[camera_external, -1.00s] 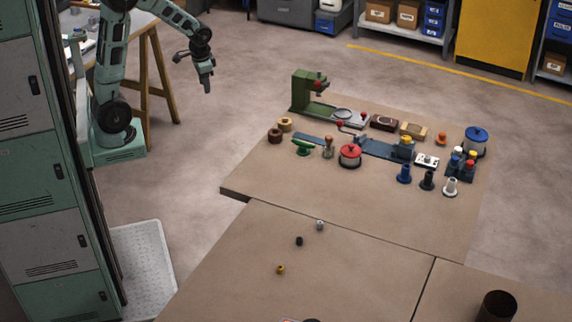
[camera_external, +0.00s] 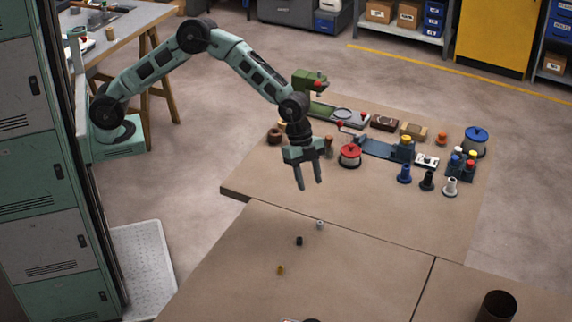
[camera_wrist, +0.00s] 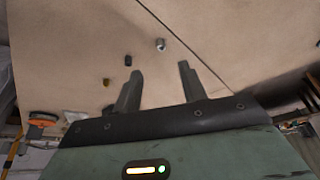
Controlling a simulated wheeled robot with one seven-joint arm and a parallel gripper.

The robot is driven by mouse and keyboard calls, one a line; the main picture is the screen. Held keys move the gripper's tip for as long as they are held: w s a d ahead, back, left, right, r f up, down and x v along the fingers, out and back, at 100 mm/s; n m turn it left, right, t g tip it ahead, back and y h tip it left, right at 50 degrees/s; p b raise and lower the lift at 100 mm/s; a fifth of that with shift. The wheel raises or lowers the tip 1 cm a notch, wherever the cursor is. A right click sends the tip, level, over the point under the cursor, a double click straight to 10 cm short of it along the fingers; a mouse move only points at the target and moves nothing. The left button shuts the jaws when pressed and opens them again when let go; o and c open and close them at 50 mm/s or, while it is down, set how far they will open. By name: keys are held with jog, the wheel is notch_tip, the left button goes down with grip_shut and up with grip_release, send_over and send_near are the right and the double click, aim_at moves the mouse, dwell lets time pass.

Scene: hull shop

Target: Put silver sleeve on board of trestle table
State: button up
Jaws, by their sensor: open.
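A small silver sleeve (camera_external: 320,224) stands on the brown bench top, near the seam between two boards. In the wrist view the silver sleeve (camera_wrist: 160,44) appears just beyond the fingertips, between their lines. My gripper (camera_external: 310,184) is open and empty, pointing down above the bench, with its fingers apart from the sleeve. In the wrist view my gripper (camera_wrist: 160,68) shows both fingers spread with nothing between them. A trestle table (camera_external: 134,24) with wooden legs and a grey top stands at the upper left behind my arm.
A black piece (camera_external: 299,241) and a yellow piece (camera_external: 280,270) sit near the sleeve. A dark cylinder (camera_external: 497,305) stands at lower right. The bench around the sleeve is mostly clear.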

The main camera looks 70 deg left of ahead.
send_over(319, 222)
jog(key=a, duration=0.3)
jog(key=f, duration=0.7)
jog(key=shift+s+a+p, duration=0.1)
jog(key=shift+s+p, duration=0.15)
jog(key=shift+p, duration=0.05)
jog(key=x, duration=0.2)
jog(key=p+x, duration=0.1)
jog(key=x, duration=0.1)
jog(key=shift+w+d+r, duration=0.1)
jog(key=shift+d+r, duration=0.05)
jog(key=shift+d, duration=0.25)
jog(key=shift+w+d+f, duration=0.1)
jog(key=shift+d+f, duration=0.05)
jog(key=shift+f, duration=0.35)
grip_shut()
